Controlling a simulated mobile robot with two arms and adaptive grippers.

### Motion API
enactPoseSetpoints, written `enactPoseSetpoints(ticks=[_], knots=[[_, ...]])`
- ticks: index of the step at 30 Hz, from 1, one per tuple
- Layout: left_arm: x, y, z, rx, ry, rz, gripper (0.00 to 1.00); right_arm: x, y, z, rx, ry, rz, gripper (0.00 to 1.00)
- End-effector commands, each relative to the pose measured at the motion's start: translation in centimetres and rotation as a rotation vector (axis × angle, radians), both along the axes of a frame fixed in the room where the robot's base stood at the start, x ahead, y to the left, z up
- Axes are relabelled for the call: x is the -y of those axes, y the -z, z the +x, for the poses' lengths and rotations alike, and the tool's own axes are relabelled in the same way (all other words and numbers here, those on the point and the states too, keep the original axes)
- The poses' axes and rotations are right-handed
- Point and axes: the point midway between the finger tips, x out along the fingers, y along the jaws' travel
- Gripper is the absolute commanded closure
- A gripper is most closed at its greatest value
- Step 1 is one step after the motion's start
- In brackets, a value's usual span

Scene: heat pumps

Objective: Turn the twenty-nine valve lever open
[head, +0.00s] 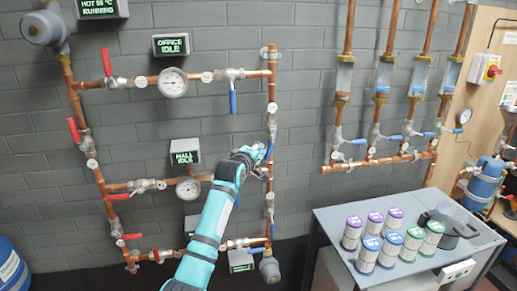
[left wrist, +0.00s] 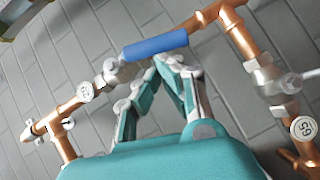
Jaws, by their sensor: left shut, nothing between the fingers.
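A blue valve lever (left wrist: 155,45) lies in front of a copper pipe in the left wrist view, at a slight angle to it. Its valve body (left wrist: 116,72) carries a round white tag (left wrist: 85,91), whose turned number I cannot read surely. My left gripper (left wrist: 178,66) is shut and empty, its fingertips close below the lever; contact is unclear. In the head view, my left gripper (head: 260,160) is at the vertical pipe on the right of the manifold, beside a blue lever (head: 269,150) it partly hides. My right gripper is in neither view.
A second tagged valve (left wrist: 265,80) sits on the pipe right of my fingers. Two gauges (head: 173,82) (head: 188,189) and red levers (head: 107,63) are left. A grey table (head: 332,222) with several canisters and a pot stands right. A blue drum (head: 12,268) is bottom left.

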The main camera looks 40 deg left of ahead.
Motion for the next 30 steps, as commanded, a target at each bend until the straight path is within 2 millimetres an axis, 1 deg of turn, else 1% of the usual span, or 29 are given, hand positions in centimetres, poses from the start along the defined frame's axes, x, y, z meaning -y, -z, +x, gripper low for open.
enactPoseSetpoints(ticks=[9,11,15,18,21,30], knots=[[0.1,0.2,0.1,0.006,0.001,-0.006,1.00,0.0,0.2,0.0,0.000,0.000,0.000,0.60],[0.3,0.7,0.2,0.030,0.001,-0.030,1.00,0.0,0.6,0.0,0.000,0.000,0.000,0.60],[1.0,1.9,1.0,0.143,0.002,-0.132,1.00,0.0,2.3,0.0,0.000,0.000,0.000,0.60],[1.3,2.1,1.4,0.216,0.003,-0.189,1.00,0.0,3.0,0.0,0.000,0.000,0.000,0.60],[1.4,1.9,1.6,0.244,0.001,-0.212,1.00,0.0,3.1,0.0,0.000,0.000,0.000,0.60],[1.5,1.8,1.6,0.243,0.003,-0.212,1.00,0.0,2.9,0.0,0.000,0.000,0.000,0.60]])
